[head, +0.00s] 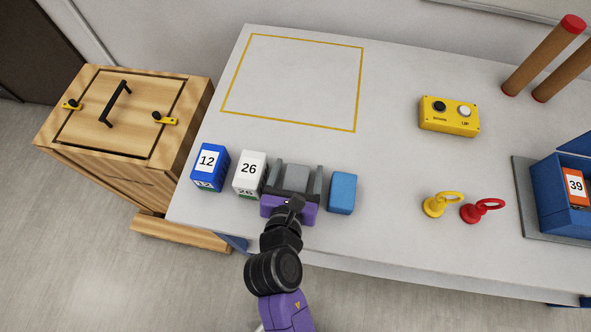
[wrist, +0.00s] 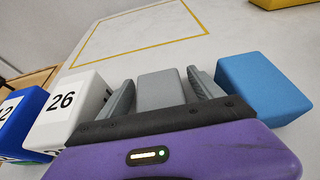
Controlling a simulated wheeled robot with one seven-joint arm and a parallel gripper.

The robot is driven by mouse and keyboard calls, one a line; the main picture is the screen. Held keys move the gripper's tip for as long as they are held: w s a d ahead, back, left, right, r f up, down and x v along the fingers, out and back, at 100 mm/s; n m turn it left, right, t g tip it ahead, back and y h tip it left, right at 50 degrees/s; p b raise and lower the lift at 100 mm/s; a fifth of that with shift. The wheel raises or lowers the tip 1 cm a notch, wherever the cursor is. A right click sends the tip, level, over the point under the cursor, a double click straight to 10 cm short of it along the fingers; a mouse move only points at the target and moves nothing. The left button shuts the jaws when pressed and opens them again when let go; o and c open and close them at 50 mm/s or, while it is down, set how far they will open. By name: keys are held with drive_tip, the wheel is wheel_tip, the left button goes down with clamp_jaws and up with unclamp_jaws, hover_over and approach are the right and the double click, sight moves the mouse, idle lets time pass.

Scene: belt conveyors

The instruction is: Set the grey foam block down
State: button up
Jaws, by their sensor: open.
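The grey foam block (head: 295,176) stands on the table near its front edge, between a white block and a blue foam block. It also shows in the wrist view (wrist: 161,86). My gripper (head: 293,178) is open around it, with one finger on each side. In the wrist view a gap shows between the block and each finger. The lower part of the block is hidden behind the purple gripper body.
The white block marked 26 (head: 250,174) is close on the left, with the blue block marked 12 (head: 209,167) beyond it. The plain blue block (head: 342,193) is close on the right. The yellow outlined area (head: 292,82) is empty. A yellow button box (head: 449,117) stands further right.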

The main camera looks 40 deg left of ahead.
sight(298, 171)
drive_tip(key=c, duration=1.5)
drive_tip(key=shift+r, duration=0.1)
wheel_tip(298, 171, up, 20)
drive_tip(key=shift+f+p, duration=0.1)
drive_tip(key=shift+p, duration=0.9)
drive_tip(key=shift+s+d, duration=0.1)
